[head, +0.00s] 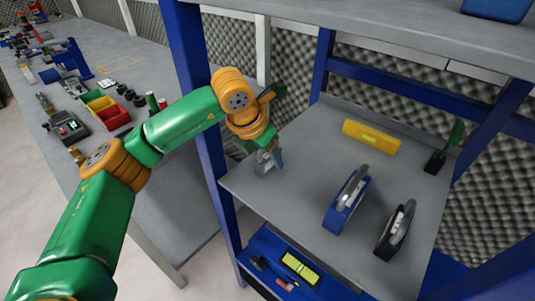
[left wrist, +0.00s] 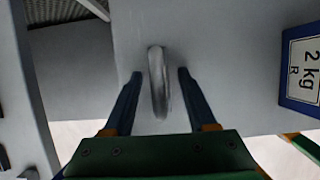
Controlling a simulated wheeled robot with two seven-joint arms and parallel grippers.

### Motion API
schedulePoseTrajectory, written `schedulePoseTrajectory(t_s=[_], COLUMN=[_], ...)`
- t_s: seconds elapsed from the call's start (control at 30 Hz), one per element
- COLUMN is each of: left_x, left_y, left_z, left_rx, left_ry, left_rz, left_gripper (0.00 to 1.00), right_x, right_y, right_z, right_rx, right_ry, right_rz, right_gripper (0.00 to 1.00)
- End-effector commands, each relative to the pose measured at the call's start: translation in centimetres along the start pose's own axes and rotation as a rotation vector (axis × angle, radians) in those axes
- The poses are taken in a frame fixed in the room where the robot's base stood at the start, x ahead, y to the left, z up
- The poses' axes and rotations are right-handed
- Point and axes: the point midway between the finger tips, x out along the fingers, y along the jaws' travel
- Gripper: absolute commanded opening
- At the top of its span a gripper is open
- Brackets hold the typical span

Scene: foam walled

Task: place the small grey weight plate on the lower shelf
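The small grey weight plate (left wrist: 158,82) shows edge-on between my left gripper's blue fingers (left wrist: 160,75) in the left wrist view, with a gap on each side. In the head view my left gripper (head: 268,160) is low over the left front part of the grey shelf (head: 295,195), with the grey plate (head: 262,163) at its fingertips. The fingers are open around the plate. The plate looks upright; I cannot tell whether it touches the shelf. My right gripper is not in view.
A yellow block (head: 371,138) lies behind. A blue post (head: 190,70) rises beside my left arm. Another shelf (head: 400,30) is overhead. The shelf's middle is clear.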

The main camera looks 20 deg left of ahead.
Motion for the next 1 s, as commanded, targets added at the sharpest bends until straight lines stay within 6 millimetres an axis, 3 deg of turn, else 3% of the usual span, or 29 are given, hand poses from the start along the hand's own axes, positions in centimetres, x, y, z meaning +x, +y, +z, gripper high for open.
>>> schedulePoseTrajectory(t_s=[0.17, 0.5, 1.0], left_x=[-0.7, -7.2, -7.8], left_y=[0.0, 0.0, 0.0], left_z=[0.2, 0.1, 0.1], left_rx=[0.000, 0.000, 0.000], left_ry=[-0.002, -0.002, 0.000], left_rz=[0.000, 0.001, 0.000], left_gripper=[0.57, 0.57, 0.57], right_x=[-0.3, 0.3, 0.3], right_y=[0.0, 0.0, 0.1], right_z=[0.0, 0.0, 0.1], right_rx=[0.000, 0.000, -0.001], right_ry=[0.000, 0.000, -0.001], right_rz=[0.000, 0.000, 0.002], right_gripper=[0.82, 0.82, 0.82])
